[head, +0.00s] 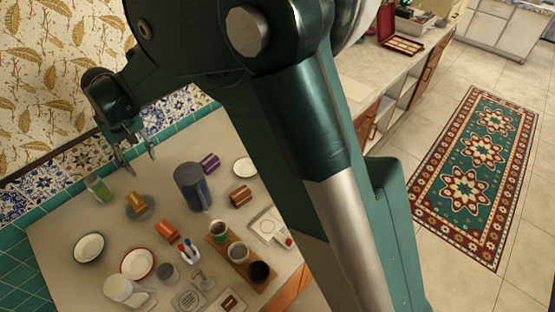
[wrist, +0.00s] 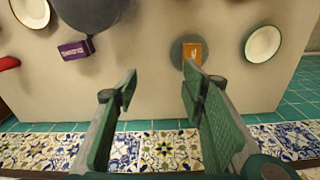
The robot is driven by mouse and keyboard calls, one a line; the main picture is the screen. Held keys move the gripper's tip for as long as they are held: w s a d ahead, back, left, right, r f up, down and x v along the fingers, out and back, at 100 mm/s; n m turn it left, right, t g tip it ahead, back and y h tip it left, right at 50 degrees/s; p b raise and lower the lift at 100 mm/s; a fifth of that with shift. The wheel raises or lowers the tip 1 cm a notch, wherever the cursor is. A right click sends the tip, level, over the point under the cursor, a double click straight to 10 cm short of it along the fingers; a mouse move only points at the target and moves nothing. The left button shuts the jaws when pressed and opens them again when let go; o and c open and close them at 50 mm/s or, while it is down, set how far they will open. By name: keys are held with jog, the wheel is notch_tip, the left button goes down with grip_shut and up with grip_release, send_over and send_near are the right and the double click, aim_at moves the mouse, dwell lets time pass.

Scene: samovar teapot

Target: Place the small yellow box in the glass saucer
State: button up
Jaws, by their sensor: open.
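The small yellow box (head: 136,202), orange-yellow, sits on the round grey glass saucer (head: 149,212) at the left of the counter. In the wrist view the box (wrist: 193,51) overlaps the saucer (wrist: 175,53), just beyond the right fingertip. My gripper (head: 135,157) is open and empty, with its fingers pointing down near the tiled wall, behind the saucer. In the wrist view my gripper (wrist: 160,82) has a wide gap with only bare counter between the fingers. The box is apart from both fingers.
A green-topped container (head: 98,188) stands left of the saucer. A purple box (head: 209,162), a dark blue cylinder (head: 190,188), another orange box (head: 167,231) and a green-rimmed bowl (head: 89,247) are around it. The tiled wall (wrist: 165,150) borders the counter.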

jog(key=d+r+m+t, duration=0.1)
jog(key=d+r, duration=0.4)
jog(key=d, duration=0.7)
jog(key=d+r+m+t+y, duration=0.15)
jog(key=d+r, duration=0.35)
jog(key=d, duration=0.7)
jog(key=d+r+m, duration=0.1)
jog(key=d+r, duration=0.5)
jog(key=d, duration=0.7)
jog(key=s+d+f+m+t, duration=0.1)
jog(key=s+d, duration=0.5)
jog(key=d, duration=0.3)
jog(key=s+d+f+m+t+h, duration=0.1)
jog(key=s+d+m+t, duration=0.1)
jog(key=s+d, duration=0.4)
jog(key=s+d+f+m+t+h, duration=0.1)
jog(key=s+d, duration=0.5)
jog(key=d, duration=0.7)
jog(key=shift+s+m, duration=0.15)
jog(key=shift+m, duration=0.2)
